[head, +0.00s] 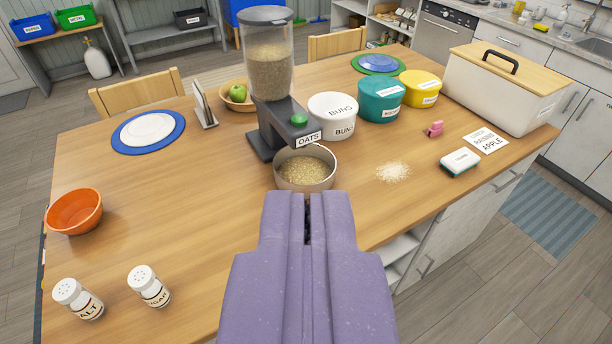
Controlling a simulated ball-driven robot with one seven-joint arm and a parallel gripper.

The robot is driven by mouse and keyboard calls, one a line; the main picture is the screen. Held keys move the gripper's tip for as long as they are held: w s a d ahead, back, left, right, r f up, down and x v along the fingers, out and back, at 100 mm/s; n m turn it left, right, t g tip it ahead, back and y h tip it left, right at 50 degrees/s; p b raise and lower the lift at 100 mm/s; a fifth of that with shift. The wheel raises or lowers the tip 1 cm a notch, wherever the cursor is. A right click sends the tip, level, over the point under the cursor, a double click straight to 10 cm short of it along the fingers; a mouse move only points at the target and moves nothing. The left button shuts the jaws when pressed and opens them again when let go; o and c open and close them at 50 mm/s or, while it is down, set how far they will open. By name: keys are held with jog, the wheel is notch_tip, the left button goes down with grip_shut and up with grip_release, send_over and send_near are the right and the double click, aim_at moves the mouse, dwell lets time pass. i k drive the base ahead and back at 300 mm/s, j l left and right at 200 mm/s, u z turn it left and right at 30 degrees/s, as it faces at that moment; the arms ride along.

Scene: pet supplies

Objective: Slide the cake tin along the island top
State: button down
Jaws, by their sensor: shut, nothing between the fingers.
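The labels on the teal and yellow ones are too small to read, so I cannot tell which is the cake tin. A round, open metal tin (306,168) holding oats sits under the dispenser's spout. My purple gripper (307,198) is shut and empty, just on the near side of the metal tin. I cannot tell whether its tips touch the tin.
The oats dispenser (268,75) stands behind the metal tin. Spilled oats (393,172), a sponge (459,163), a card (485,143) and a bread bin (503,88) lie right. An orange bowl (75,211) and two shakers (148,286) stand left. The wooden top (190,200) is clear at centre left.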

aim_at(311, 167)
jog(key=i+l, duration=1.3)
jog(key=i, duration=0.55)
jog(key=l+z, duration=0.05)
